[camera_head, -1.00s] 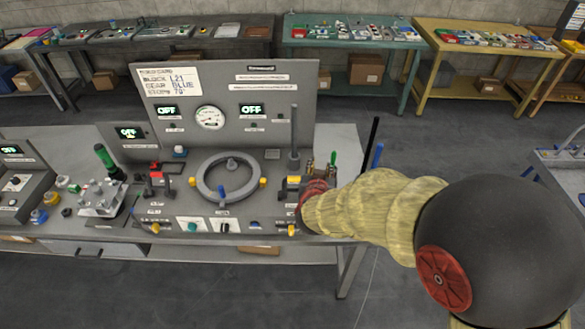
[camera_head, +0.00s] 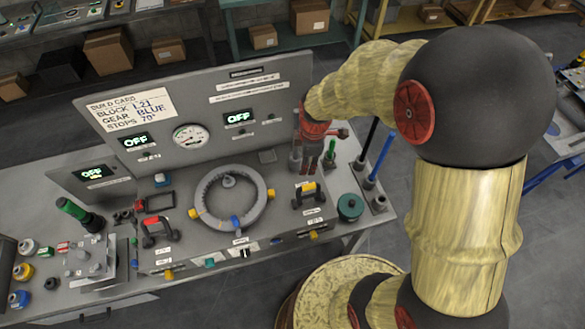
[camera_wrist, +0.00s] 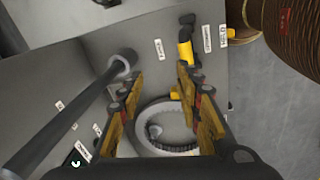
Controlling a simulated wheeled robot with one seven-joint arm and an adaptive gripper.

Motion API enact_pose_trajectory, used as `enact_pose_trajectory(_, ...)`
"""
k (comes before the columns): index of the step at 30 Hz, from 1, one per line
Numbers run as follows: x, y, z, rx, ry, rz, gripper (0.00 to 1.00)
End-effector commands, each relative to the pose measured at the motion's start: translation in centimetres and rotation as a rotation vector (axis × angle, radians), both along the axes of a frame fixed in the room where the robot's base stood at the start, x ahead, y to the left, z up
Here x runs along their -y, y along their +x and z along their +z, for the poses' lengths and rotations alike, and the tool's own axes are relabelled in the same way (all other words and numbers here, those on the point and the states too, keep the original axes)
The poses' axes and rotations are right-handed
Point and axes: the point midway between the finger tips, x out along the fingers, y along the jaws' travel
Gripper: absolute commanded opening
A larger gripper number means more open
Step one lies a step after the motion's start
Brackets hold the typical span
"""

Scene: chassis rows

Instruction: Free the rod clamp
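A grey rod (camera_head: 296,152) stands upright on the right of the panel console. In the wrist view the rod (camera_wrist: 70,112) runs from the lower left to a round collar (camera_wrist: 122,63) at its foot. I cannot tell for certain which part is the rod clamp. A yellow-and-black handle (camera_head: 308,190) sits on the deck beside the rod; it also shows in the wrist view (camera_wrist: 185,50). My gripper (camera_wrist: 160,78) is open and empty, with the rod to the left of its fingers. In the head view the fingers (camera_head: 312,156) are small and partly hidden.
A grey ring (camera_head: 204,226) with yellow and blue knobs lies left of the handle. A red-and-black handle (camera_head: 156,231) is further left. A green round knob (camera_head: 350,207) and black and blue rods (camera_head: 380,157) stand at the right edge. The back panel (camera_head: 270,85) rises close behind.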

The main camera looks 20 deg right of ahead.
Motion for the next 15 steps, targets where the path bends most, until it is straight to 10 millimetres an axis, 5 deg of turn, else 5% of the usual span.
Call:
enact_pose_trajectory(5,0.5,-3.3,-0.2,-0.124,-0.029,0.172,0.35)
enact_pose_trajectory(15,0.4,-3.6,-3.4,-0.132,-0.029,0.211,0.35)
